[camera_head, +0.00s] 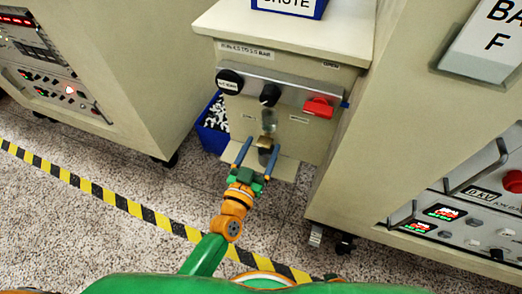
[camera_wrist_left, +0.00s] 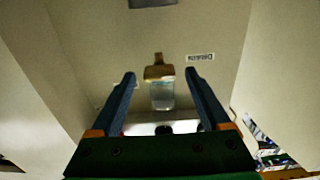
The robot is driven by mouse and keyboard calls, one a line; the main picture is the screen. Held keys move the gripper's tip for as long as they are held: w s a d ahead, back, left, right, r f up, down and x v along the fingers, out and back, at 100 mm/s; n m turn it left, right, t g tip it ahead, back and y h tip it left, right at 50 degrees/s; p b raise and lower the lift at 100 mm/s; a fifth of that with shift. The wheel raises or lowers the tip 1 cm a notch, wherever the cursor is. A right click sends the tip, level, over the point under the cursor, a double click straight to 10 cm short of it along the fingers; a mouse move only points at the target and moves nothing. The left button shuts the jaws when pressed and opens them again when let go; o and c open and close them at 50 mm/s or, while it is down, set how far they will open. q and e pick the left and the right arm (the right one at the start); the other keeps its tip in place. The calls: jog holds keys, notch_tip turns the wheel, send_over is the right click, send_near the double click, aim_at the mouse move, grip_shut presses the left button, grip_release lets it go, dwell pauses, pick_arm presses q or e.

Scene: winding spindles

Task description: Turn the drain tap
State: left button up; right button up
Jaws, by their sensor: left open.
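The drain tap (camera_head: 264,143) is a small brass-coloured piece at the lower end of a clear bowl (camera_head: 268,120) on the front of the beige cabinet. In the left wrist view the brass tap (camera_wrist_left: 158,72) and the clear bowl (camera_wrist_left: 161,95) appear between my two blue fingers. My left gripper (camera_head: 263,144) is open, its fingertips on either side of the tap in the picture. A gap shows between each finger and the tap, and I see no contact. The exact depth between fingertips and tap is hard to tell. My right gripper is out of view.
Above the bowl, a metal strip carries a black left knob (camera_head: 229,81), a black middle knob (camera_head: 270,95) and a red handle (camera_head: 318,107). A blue bin (camera_head: 210,137) stands left of the cabinet. Larger machines flank both sides. Striped tape (camera_head: 122,203) crosses the floor.

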pick_arm(q)
grip_shut()
jog(key=shift+n, duration=0.3)
jog(key=n, duration=0.4)
jog(key=shift+n+p, duration=0.3)
jog(key=n, duration=0.4)
jog(key=shift+f, duration=0.15)
jog(key=n, duration=0.4)
jog(key=shift+a, duration=0.1)
jog(key=shift+n+b, duration=0.45)
jog(key=shift+n, duration=0.75)
jog(key=shift+f+n, duration=0.1)
jog(key=shift+n, duration=1)
